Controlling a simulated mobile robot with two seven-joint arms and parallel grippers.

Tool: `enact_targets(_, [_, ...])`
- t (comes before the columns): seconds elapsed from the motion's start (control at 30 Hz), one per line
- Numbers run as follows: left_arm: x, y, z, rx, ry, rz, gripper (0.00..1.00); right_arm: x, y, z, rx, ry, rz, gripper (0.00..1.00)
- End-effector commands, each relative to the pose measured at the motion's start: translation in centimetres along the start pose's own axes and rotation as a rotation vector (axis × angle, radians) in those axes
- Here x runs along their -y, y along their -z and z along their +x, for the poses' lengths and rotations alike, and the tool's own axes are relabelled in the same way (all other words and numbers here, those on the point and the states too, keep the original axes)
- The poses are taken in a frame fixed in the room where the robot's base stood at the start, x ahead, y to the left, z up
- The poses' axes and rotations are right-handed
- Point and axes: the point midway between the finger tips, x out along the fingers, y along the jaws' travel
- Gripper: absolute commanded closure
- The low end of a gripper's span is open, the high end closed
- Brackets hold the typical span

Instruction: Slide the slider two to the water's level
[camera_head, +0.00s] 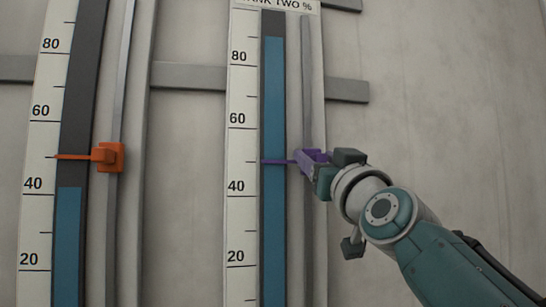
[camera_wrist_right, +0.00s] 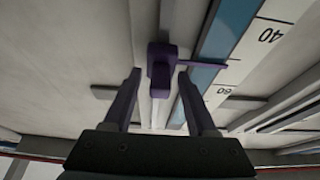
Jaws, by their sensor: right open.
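Slider two is a purple slider (camera_head: 311,160) on the rail beside the tank two gauge. My right gripper (camera_head: 320,170) is at the slider from the right. In the right wrist view the gripper (camera_wrist_right: 159,82) is open, with a finger on each side of the slider's knob (camera_wrist_right: 160,72). I cannot tell whether either finger touches it. My left gripper is not in view.
Grey horizontal bars (camera_head: 190,76) run along the wall behind the gauges. The wall right of the tank two gauge is clear above my arm.

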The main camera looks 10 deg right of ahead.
Motion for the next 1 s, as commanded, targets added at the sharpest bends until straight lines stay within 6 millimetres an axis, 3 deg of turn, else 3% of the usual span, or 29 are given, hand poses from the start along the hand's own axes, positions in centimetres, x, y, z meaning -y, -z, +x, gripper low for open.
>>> enact_targets(0.1, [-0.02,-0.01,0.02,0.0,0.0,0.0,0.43,0.01,0.0,-0.01,0.0,0.0,0.0,0.43])
enact_targets(0.6, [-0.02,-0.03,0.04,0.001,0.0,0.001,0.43,0.01,0.02,-0.03,0.0,0.0,0.0,0.99])
enact_targets(1.0, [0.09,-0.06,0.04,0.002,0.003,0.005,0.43,0.01,0.04,-0.03,-0.001,0.0,0.0,1.0])
